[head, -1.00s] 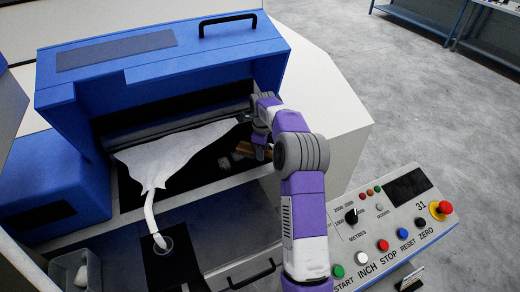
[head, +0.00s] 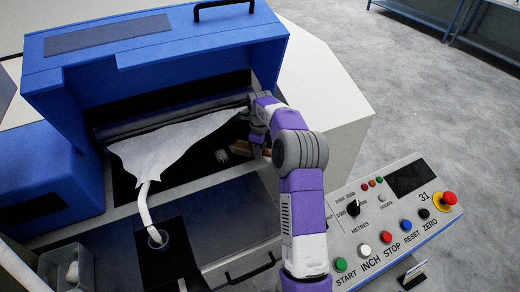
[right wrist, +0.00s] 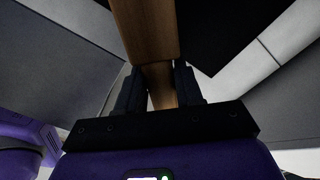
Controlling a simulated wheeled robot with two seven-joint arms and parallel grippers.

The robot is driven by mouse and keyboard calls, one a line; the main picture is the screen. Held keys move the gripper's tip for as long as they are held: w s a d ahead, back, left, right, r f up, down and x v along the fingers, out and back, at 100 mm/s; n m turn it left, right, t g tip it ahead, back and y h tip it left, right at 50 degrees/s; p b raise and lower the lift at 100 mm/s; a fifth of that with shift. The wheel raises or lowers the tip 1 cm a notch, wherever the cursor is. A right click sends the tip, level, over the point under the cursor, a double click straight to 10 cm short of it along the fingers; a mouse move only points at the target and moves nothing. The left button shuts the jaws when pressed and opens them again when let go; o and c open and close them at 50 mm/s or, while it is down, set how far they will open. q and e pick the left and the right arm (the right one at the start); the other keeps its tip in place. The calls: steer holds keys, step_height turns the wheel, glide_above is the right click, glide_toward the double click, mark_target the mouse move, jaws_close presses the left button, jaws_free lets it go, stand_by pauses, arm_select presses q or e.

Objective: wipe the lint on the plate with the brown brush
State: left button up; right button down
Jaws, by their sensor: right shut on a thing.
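The brown brush (head: 243,148) is held in my right gripper (head: 257,142), low inside the machine's open front at the right end of the dark plate (head: 195,172). In the right wrist view the brush's wooden body (right wrist: 146,30) runs between the two dark fingers of the gripper (right wrist: 160,80), which is shut on it. My left gripper is out of view.
A white fibre web (head: 165,150) spreads left of the lint and narrows into a funnel (head: 157,238). The blue cover (head: 150,55) stands above and behind. A control panel (head: 395,220) with buttons is at the lower right. A grey bin (head: 55,262) is at the lower left.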

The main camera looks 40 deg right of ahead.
steer(key=shift+f+b, duration=0.6)
steer(key=shift+f, duration=0.6)
